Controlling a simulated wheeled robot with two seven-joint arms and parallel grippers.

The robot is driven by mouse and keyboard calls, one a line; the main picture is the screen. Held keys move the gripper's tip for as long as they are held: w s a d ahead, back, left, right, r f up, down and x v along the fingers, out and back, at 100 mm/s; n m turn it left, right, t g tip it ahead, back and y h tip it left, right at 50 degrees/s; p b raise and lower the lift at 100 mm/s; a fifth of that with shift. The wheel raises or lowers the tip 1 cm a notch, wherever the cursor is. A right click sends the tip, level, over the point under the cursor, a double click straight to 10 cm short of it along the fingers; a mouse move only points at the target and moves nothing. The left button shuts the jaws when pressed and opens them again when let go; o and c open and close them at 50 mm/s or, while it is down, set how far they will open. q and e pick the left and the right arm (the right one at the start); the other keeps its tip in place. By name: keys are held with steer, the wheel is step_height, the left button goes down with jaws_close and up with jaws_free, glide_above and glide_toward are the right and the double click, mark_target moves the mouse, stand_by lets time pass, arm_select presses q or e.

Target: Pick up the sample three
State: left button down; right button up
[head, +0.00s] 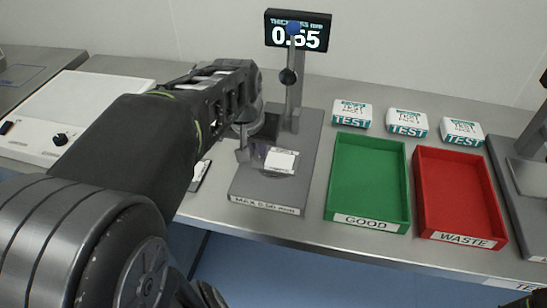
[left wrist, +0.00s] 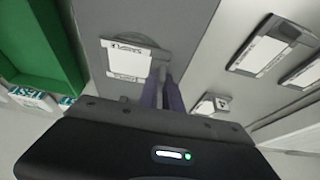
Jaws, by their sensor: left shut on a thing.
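A sample (head: 281,160) with a white label lies at the grey thickness gauge's plate (head: 262,190), under its column. Its label print is too small to read, so I cannot tell its number. My left gripper (head: 243,152) is shut on the near-left edge of this sample. In the left wrist view the sample (left wrist: 128,60) is at the ends of the two narrow fingers (left wrist: 163,90). I cannot tell whether it touches the plate. The gauge display (head: 298,36) reads 0.65.
An empty green GOOD tray (head: 342,183) and red WASTE tray (head: 430,200) stand right of the gauge, with several TEST boxes (head: 407,123) behind. Other labelled samples (left wrist: 262,52) lie on the bench beside the gauge. A white device (head: 105,95) stands at left.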

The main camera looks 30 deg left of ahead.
stand_by(0.5)
arm_select(q)
step_height(320, 180, up, 10)
stand_by(0.5)
stand_by(0.7)
